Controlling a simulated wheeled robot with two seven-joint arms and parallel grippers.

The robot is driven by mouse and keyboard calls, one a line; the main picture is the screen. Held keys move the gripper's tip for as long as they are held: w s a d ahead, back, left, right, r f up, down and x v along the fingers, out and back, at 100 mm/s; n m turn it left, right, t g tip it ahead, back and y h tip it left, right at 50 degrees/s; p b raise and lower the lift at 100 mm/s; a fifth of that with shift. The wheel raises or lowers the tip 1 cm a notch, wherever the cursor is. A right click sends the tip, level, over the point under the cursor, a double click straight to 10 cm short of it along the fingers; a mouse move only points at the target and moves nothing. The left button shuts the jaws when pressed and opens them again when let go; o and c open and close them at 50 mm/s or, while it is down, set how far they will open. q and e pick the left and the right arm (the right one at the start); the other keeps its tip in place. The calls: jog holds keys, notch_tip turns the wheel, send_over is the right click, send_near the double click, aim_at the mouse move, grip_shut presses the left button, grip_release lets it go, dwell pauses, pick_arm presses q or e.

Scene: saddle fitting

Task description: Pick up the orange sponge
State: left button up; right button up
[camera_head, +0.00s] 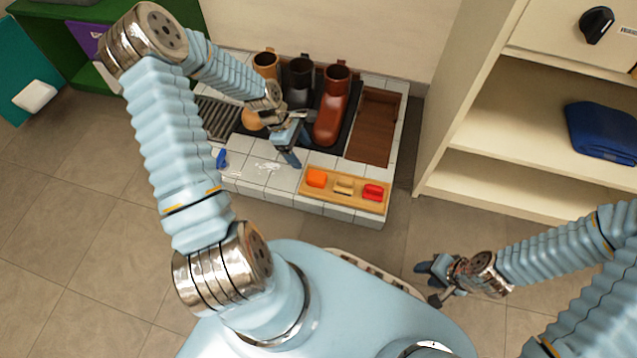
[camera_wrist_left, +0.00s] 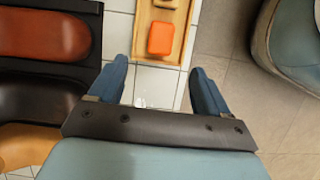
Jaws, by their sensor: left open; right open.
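The orange sponge (camera_head: 316,177) lies at the left end of a wooden tray (camera_head: 330,197) on a white tiled platform. It also shows in the left wrist view (camera_wrist_left: 161,38), ahead of and between the fingers. My left gripper (camera_head: 291,153) is open and empty, above the tiles to the upper left of the sponge and apart from it; its two blue fingers show in the left wrist view (camera_wrist_left: 162,88). My right gripper (camera_head: 428,283) is open and empty, low at the right, away from the platform.
A beige sponge (camera_head: 343,187) and a red item (camera_head: 373,192) share the tray. Tall boots, including a reddish-brown one (camera_head: 331,110), stand on a dark mat behind. A brown wooden panel (camera_head: 376,125) lies right of them. Shelves (camera_head: 480,165) with a blue folded cloth (camera_head: 603,128) stand at right.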

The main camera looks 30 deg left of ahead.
aim_at(317, 176)
pick_arm(q)
jog(key=b+x, duration=0.1)
jog(key=x, duration=0.7)
jog(key=shift+s+a+b, duration=0.1)
jog(key=shift+a+b, duration=0.05)
jog(key=shift+b, duration=0.15)
jog(key=x, duration=0.1)
jog(key=b+x, duration=0.1)
jog(key=x, duration=0.3)
jog(key=shift+d, duration=0.25)
jog(key=shift+c, duration=0.4)
jog(key=c, duration=1)
